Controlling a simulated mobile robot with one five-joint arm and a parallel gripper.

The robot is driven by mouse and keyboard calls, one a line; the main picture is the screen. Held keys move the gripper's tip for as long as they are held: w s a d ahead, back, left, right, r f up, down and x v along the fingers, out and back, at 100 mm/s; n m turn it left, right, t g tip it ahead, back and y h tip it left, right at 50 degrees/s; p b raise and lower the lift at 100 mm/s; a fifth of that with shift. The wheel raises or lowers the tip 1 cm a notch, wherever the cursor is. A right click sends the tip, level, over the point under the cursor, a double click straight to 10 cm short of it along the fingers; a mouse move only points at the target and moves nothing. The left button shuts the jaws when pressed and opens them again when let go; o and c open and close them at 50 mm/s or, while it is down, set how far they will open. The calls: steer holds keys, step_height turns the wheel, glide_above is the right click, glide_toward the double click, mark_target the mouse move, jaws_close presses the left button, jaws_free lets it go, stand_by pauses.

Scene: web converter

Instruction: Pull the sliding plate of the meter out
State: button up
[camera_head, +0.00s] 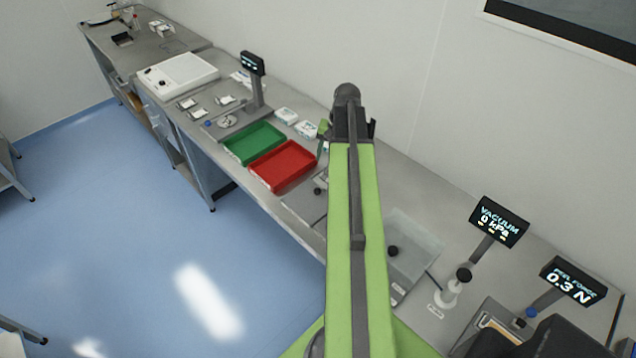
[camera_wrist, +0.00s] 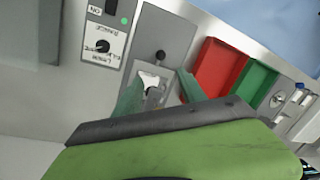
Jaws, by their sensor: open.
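The peel-force meter has a tilted black display (camera_head: 573,280) reading 0.3 N at the right of the head view. Its grey base (camera_head: 481,325) stands below at the bottom edge, partly hidden by a dark part. I cannot make out its sliding plate for sure. My gripper (camera_wrist: 158,77) is open. Its green fingers in the wrist view point at a grey plate (camera_wrist: 175,37) with a black knob (camera_wrist: 160,57) and a small whitish piece (camera_wrist: 150,82). I cannot tell contact. My arm mostly hides the gripper in the head view, far from the meter.
A red tray (camera_head: 283,166) and green tray (camera_head: 254,143) lie left of my arm. The vacuum display (camera_head: 499,222) stands right, beyond a clear plate (camera_head: 413,236). Another display (camera_head: 252,63) stands on a post farther back. A wall bounds the bench; the blue floor is open.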

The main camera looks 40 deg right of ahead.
mark_target(318, 189)
steer(key=w+f+b, duration=0.1)
steer(key=f+b, duration=0.4)
steer(key=w+a+f+b, duration=0.1)
steer(key=f+b, duration=0.5)
steer(key=w+a+f+b, duration=0.1)
steer(key=f+b, duration=0.5)
steer(key=shift+f, duration=0.25)
steer(key=shift+r, duration=0.1)
jaws_close()
stand_by(0.6)
